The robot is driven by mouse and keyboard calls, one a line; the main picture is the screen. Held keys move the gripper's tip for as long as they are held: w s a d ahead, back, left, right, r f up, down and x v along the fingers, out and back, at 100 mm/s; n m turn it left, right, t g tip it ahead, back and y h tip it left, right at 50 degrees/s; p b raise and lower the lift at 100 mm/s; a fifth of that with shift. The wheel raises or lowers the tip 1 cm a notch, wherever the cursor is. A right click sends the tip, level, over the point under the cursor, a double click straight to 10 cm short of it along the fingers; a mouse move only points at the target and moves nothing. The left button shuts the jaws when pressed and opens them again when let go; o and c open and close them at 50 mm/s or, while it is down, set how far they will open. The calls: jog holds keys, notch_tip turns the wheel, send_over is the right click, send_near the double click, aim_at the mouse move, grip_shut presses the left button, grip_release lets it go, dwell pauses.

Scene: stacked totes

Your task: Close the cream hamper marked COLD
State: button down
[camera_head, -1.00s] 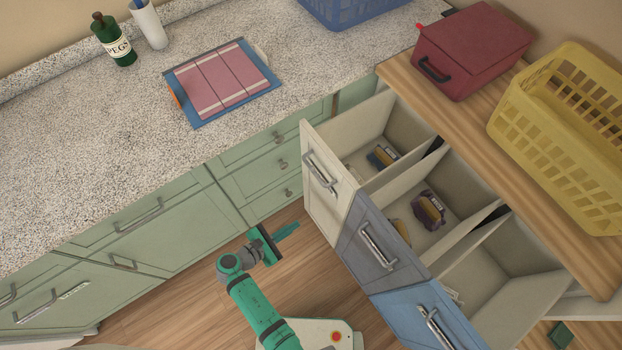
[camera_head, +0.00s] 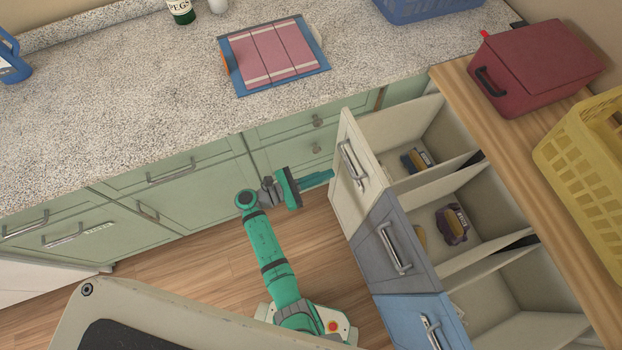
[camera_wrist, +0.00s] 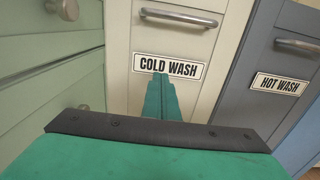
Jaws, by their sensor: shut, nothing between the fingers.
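The cream hamper (camera_head: 352,188) stands pulled out from under the wooden counter, the farthest of a row of open hampers in the head view. Its front also shows in the wrist view (camera_wrist: 205,40), with a metal handle (camera_wrist: 180,17) above a label reading COLD WASH (camera_wrist: 168,67). An item with a dark blue and yellow wrapper (camera_head: 417,160) lies inside it. My gripper (camera_head: 331,175) is shut and empty, pointing at the cream front just below the label; its fingertips (camera_wrist: 160,77) overlap the label's lower edge in the wrist view. I cannot tell whether they touch.
A grey-blue hamper (camera_head: 383,244) marked HOT WASH and a blue hamper (camera_head: 408,316) also stand open beside the cream one. Green cabinets (camera_head: 203,180) line the left. A red box (camera_head: 540,65) and yellow basket (camera_head: 585,150) sit on the wooden counter. The floor left of my arm is clear.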

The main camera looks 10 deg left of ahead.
aim_at(351, 165)
jog(key=x, duration=0.6)
jog(key=shift+w, duration=0.1)
